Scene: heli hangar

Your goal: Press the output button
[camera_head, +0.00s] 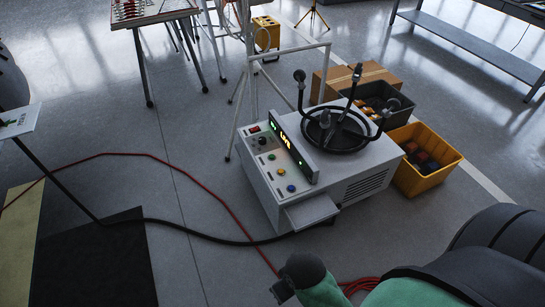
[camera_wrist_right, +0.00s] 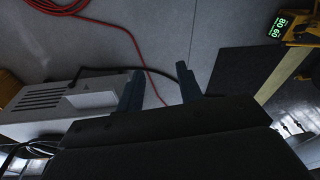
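A white machine (camera_head: 330,180) stands on the floor with a sloped control panel (camera_head: 268,168) on its left side. The panel has a lit display (camera_head: 294,150), a red switch (camera_head: 254,129), a dark knob (camera_head: 263,141), and a green button (camera_head: 271,157), a yellow button (camera_head: 281,172) and a blue button (camera_head: 291,188). The labels are too small to read, so I cannot tell which one is the output button. My right gripper (camera_head: 283,291) is at the bottom edge, below and apart from the machine. In the right wrist view its two fingers (camera_wrist_right: 161,88) are spread and empty. My left gripper is not in view.
A black wheel-shaped fixture with upright posts (camera_head: 336,130) sits on the machine. A yellow crate (camera_head: 425,160), a grey crate (camera_head: 385,100) and cardboard boxes (camera_head: 350,80) stand behind and right. A red hose (camera_head: 215,195) and black cable (camera_head: 200,235) cross the floor. A tray (camera_head: 308,212) juts from the machine's front.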

